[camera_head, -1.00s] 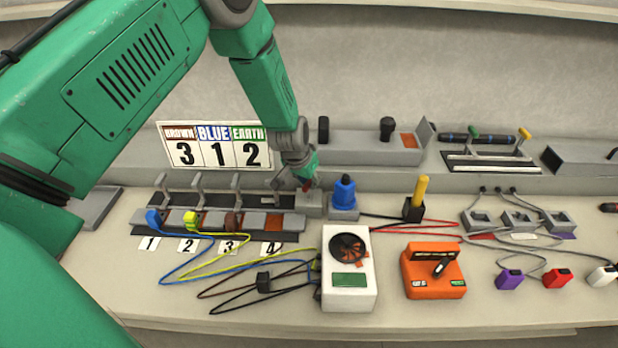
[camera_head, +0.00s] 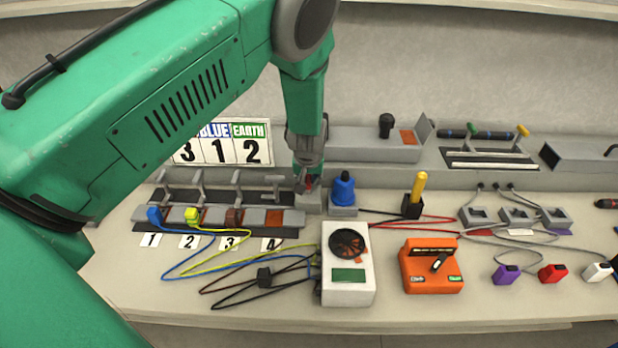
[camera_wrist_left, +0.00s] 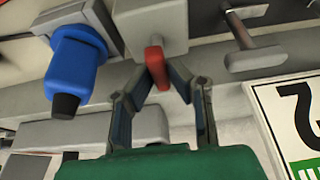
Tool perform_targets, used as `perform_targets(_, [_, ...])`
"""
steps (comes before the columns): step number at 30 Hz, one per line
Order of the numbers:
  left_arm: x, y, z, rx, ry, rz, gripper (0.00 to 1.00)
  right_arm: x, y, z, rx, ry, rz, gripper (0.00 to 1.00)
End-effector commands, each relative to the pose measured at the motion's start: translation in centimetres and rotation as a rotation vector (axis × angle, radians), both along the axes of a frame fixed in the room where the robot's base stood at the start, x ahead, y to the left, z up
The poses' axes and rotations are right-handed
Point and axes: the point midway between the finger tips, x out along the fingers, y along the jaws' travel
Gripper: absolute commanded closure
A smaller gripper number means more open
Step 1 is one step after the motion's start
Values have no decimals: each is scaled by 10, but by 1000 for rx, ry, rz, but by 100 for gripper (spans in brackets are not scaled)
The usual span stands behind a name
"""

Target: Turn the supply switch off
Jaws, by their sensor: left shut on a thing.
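The supply switch is a grey box (camera_head: 311,200) beside the terminal row, with a red lever (camera_wrist_left: 156,66) that shows clearly in the left wrist view. My left gripper (camera_head: 308,182) is at the box, its fingers pointing down. In the left wrist view the gripper (camera_wrist_left: 158,72) has its two fingertips closed on the red lever, one on each side. In the head view the lever is mostly hidden by the fingers. My right gripper is not in view.
A blue plug (camera_head: 343,190) stands just right of the switch box. Terminals with grey levers (camera_head: 237,190) are to its left. A white meter (camera_head: 348,270) and an orange tester (camera_head: 431,268) stand in front. A number sign (camera_head: 222,145) leans behind.

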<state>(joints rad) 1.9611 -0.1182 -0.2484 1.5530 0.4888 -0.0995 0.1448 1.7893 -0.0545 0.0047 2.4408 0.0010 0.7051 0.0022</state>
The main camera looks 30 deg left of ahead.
Motion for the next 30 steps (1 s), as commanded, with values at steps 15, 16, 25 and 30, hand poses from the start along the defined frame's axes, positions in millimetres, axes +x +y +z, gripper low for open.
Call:
perform_targets(15, [-3,-2,-3,-4,9,2,66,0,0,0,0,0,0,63])
perform_targets(16, [-3,-2,-3,-4,8,1,66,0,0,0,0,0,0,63])
perform_targets(25, [-5,-4,12,-2,3,1,66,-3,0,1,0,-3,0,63])
perform_targets(30, [-16,-11,43,-2,3,0,66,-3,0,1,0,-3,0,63])
